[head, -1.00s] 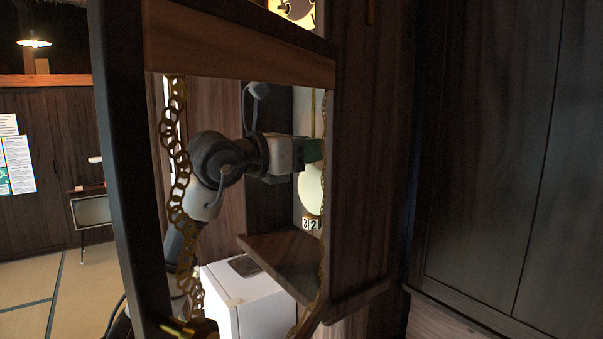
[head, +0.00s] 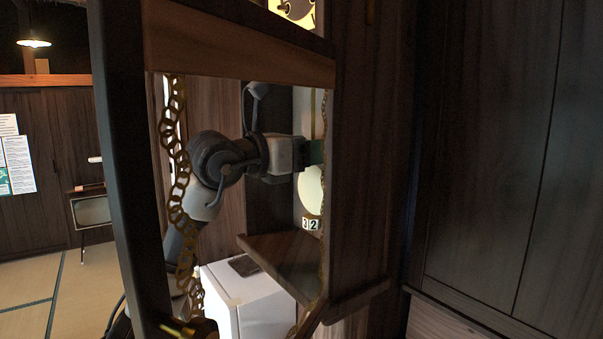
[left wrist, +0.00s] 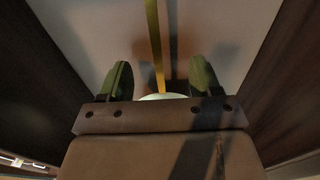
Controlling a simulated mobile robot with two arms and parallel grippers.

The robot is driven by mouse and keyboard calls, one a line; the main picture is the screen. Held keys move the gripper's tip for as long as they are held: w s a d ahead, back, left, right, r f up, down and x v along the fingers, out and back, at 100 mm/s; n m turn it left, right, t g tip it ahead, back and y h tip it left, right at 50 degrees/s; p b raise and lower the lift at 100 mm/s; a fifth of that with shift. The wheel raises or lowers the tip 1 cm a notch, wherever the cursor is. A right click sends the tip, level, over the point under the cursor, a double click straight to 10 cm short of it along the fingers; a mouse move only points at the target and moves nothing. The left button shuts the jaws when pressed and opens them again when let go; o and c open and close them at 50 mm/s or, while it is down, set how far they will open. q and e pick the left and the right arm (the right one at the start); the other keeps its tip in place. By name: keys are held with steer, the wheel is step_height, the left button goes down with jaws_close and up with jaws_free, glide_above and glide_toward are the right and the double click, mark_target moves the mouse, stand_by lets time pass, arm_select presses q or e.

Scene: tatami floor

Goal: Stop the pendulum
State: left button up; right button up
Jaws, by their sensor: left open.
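The pendulum's pale round bob (head: 311,190) hangs inside the wooden clock case, seen through the glass of its open door in the head view. In the left wrist view the yellow pendulum rod (left wrist: 155,40) comes down from the top, and a sliver of the bob (left wrist: 163,97) shows low between my fingers. My left gripper (head: 316,152) reaches into the case at the height of the bob's top. Its two green fingers (left wrist: 160,80) are open, one on each side of the rod, with gaps on both sides. My right gripper is not in view.
The dark-framed clock door (head: 122,170) stands open in front of my left arm, with a gold chain pattern (head: 172,140) on its glass. The case's dark side walls (left wrist: 40,80) flank the gripper. A number plate reading 32 (head: 311,223) sits below the bob. A white box (head: 245,300) stands below.

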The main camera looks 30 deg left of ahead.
arm_select(q)
steer(key=b+v, duration=0.3)
steer(key=v, duration=0.6)
steer(key=shift+b, duration=0.4)
stand_by(0.5)
